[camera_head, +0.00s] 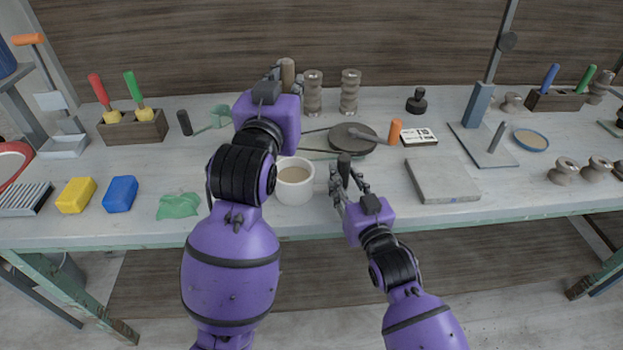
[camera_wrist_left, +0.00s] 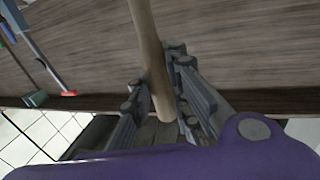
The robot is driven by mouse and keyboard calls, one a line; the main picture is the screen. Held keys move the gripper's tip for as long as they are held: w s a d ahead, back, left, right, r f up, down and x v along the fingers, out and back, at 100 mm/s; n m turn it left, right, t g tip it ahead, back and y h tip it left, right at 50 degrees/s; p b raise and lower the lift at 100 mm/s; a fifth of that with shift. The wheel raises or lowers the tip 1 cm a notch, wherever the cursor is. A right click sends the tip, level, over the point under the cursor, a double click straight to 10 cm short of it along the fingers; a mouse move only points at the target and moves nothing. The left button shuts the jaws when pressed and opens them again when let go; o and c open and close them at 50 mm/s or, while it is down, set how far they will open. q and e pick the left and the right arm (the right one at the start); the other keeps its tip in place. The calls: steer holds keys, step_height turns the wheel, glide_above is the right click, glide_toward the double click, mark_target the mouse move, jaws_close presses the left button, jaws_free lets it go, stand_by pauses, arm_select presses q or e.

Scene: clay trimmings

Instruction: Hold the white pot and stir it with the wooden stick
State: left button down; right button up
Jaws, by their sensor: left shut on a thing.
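The white pot (camera_head: 294,190) stands upright on the workbench near its front edge, with a beige content showing inside. My left gripper (camera_head: 285,78) is raised beyond the pot, towards the back of the bench. It is shut on the wooden stick (camera_head: 287,70), and the left wrist view shows the stick (camera_wrist_left: 150,60) between the fingers (camera_wrist_left: 163,100). The stick's lower part is hidden in the head view. My right gripper (camera_head: 347,186) is just right of the pot, apart from it, with its fingers spread.
A dark round disc (camera_head: 353,139) and an orange-handled tool (camera_head: 395,131) lie behind my right gripper. A grey slab (camera_head: 442,181) lies to the right. Yellow (camera_head: 76,194) and blue (camera_head: 120,193) blocks and a green piece (camera_head: 178,206) lie to the left.

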steer(key=shift+o, duration=0.9)
